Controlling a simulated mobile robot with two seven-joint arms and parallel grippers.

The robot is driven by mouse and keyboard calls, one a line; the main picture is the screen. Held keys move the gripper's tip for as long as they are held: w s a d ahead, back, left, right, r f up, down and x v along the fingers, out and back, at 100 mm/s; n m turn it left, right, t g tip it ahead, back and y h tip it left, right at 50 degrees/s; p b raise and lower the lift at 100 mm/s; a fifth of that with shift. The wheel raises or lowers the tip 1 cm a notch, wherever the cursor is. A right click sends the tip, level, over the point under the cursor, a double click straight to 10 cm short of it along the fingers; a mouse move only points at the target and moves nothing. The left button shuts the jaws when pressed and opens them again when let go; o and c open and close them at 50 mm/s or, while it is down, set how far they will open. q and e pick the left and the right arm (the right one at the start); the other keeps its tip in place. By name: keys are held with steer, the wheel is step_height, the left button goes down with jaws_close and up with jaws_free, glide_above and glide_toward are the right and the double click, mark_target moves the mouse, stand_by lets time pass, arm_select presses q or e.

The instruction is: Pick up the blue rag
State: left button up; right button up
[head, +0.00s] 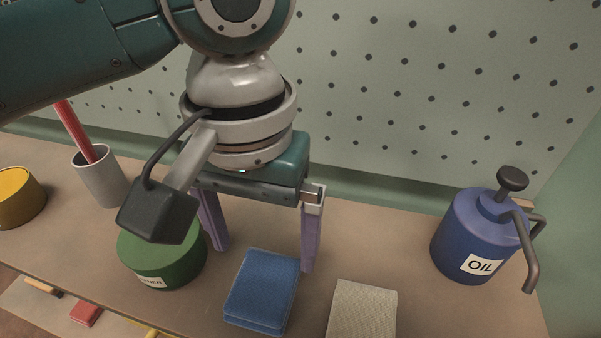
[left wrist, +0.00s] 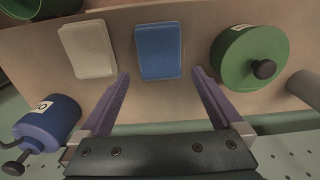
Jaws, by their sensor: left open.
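The blue rag (head: 262,288) lies folded flat on the bench, between the green tin and a beige folded cloth. In the left wrist view the blue rag (left wrist: 158,50) lies ahead of the fingertips, roughly centred between them. My left gripper (head: 262,258) is open and empty, with its purple fingers pointing down above the bench behind the rag. In the left wrist view both fingers of the left gripper (left wrist: 160,74) are spread wide, and nothing is between them. My right gripper is in neither view.
A green tin (head: 165,262) stands left of the rag, close to the left finger. A beige cloth (head: 362,312) lies right of it. A blue oil can (head: 468,240) stands further right. A grey cup (head: 104,180) and a yellow tin (head: 18,200) stand left. A pegboard (head: 400,100) rises behind.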

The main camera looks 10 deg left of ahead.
mark_target(265, 275)
arm_select(q)
step_height(265, 275, down, 5)
steer(key=shift+s+f, duration=0.15)
steer(key=shift+c, duration=0.2)
steer(key=c, duration=1.2)
step_height(265, 275, up, 20)
steer(key=p, duration=0.4)
